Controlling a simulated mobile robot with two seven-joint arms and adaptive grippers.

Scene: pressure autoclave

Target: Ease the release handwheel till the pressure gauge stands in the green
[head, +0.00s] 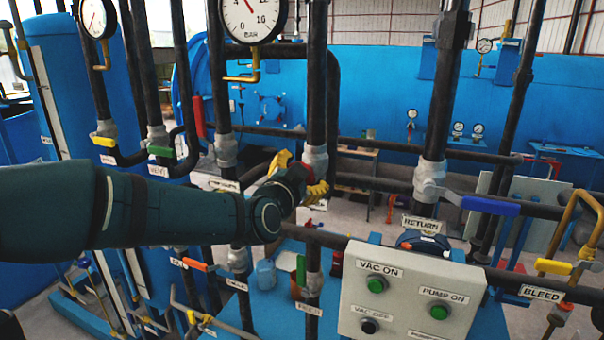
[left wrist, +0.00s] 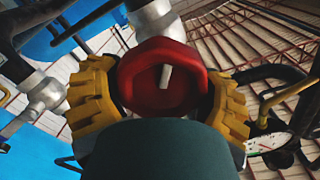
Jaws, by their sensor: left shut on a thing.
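My left gripper (head: 297,178) reaches in from the left. Its yellow fingers are shut around a red handwheel (left wrist: 165,82), one finger on each side in the left wrist view. The wheel has a pale bar mark on its face. In the head view the wheel is mostly hidden behind the gripper, beside a dark vertical pipe. A round white pressure gauge (head: 252,18) marked BAR is at the top, cut off by the frame edge. Its needle points up and left; I see no green band in the visible part. My right gripper is not in view.
A grey control box (head: 405,300) with green buttons stands below right. A blue-handled lever (head: 490,206) and a yellow-handled one (head: 553,267) are on the right. Vertical pipes crowd the middle. A second gauge (head: 97,17) hangs at top left.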

